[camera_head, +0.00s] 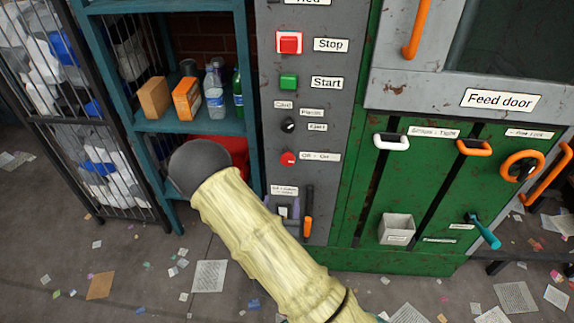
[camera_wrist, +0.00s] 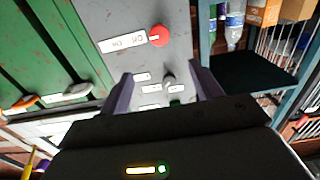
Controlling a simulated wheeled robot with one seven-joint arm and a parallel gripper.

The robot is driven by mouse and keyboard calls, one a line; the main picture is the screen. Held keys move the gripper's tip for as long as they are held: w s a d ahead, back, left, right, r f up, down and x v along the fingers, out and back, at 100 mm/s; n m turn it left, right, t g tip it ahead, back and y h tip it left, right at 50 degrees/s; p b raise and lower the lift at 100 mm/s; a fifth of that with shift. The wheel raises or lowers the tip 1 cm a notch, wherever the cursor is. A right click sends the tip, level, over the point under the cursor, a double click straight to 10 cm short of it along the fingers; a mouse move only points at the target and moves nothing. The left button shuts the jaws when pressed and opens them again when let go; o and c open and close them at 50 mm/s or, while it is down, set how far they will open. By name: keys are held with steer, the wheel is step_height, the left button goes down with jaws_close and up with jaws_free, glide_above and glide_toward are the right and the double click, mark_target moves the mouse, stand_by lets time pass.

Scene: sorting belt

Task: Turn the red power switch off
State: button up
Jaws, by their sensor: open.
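The red power switch (camera_head: 288,158) is a round red knob on the grey control panel, left of its "Off - On" label (camera_head: 319,157). A small pale mark shows on its label side; its exact setting is hard to read. In the wrist view the panel appears upside down, and the red switch (camera_wrist: 160,36) is above the fingertips, clear of them. My gripper (camera_wrist: 163,86) is open, its two purple fingers apart with nothing held. The black selector knob (camera_wrist: 168,80) shows in the gap between them. In the head view my pale-sleeved arm largely hides the gripper.
Above the switch are the black selector knob (camera_head: 288,125), the green Start button (camera_head: 288,82) and the red Stop button (camera_head: 289,42). An orange-handled lever (camera_head: 307,222) is below. A teal shelf (camera_head: 190,125) stands left; green machine panels (camera_head: 420,190) stand right.

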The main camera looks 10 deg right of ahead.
mark_target(287, 160)
steer(key=x, duration=1.6)
steer(key=shift+w+d, duration=0.15)
steer(key=shift+w, duration=0.15)
steer(key=shift+c, duration=0.4)
steer(key=shift+f, duration=0.1)
steer(key=c, duration=0.9)
steer(key=shift+o, duration=0.2)
